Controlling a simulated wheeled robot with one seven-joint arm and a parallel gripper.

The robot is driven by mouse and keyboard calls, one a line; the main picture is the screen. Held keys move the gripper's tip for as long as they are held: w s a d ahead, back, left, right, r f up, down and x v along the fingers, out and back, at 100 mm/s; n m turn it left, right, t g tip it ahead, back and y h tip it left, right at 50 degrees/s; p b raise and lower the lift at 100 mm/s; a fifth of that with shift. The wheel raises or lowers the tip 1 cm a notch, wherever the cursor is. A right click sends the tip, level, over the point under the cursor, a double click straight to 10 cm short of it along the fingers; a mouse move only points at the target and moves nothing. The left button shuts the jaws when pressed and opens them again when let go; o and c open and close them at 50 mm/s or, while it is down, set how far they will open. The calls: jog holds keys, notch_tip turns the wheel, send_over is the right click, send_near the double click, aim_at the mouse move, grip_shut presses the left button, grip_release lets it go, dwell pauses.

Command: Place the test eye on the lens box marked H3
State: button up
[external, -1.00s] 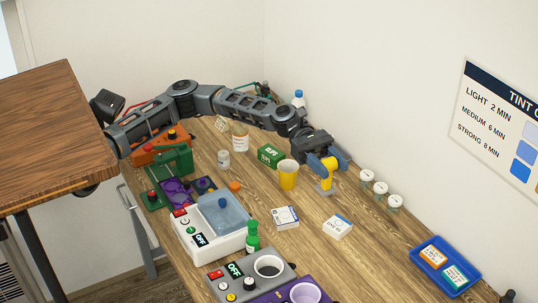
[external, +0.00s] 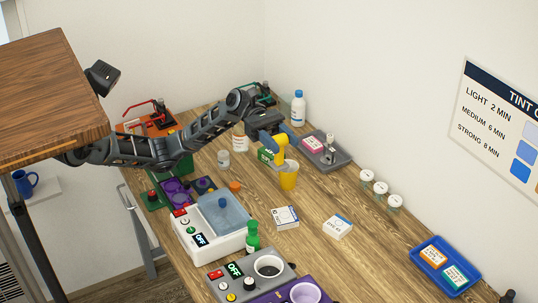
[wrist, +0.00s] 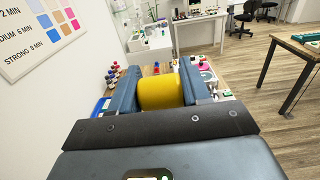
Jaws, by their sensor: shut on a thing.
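My gripper (external: 276,143) is shut on a yellow rounded thing (external: 280,150), held above the table just behind the yellow cup. It may be the test eye; its lower part is not clear in the external view. In the wrist view the yellow thing (wrist: 160,92) sits between both blue-grey fingers. No H3 mark can be read. Small white boxes lie on the table, one with a dark label (external: 285,217) and one with a blue edge (external: 338,227). A pink box (external: 312,144) lies in a grey tray (external: 341,161) to the right of my gripper.
Several small jars (external: 381,187) line the wall side. A blue tray (external: 418,262) holds two boxes at right. Table between cup and jars is clear.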

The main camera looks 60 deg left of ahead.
notch_tip(320, 180, down, 18)
jog(key=r, duration=0.1)
jog(key=w+a+f+p, duration=0.1)
jog(key=w+a+f, duration=0.1)
jog(key=f, duration=0.1)
jog(key=w+a+f+p, duration=0.1)
jog(key=w+a+f, duration=0.2)
jog(key=f, duration=0.1)
jog(key=w+a+f, duration=0.2)
jog(key=a+f, duration=0.1)
jog(key=f, duration=0.1)
jog(key=shift+w+a+f+p, duration=0.1)
jog(key=shift+w+a+p, duration=0.15)
jog(key=shift+w+p, duration=0.15)
jog(key=shift+f, duration=0.4)
jog(key=shift+f, duration=0.2)
jog(key=o, duration=1.2)
jog(key=shift+r, duration=0.1)
jog(key=shift+c, duration=0.2)
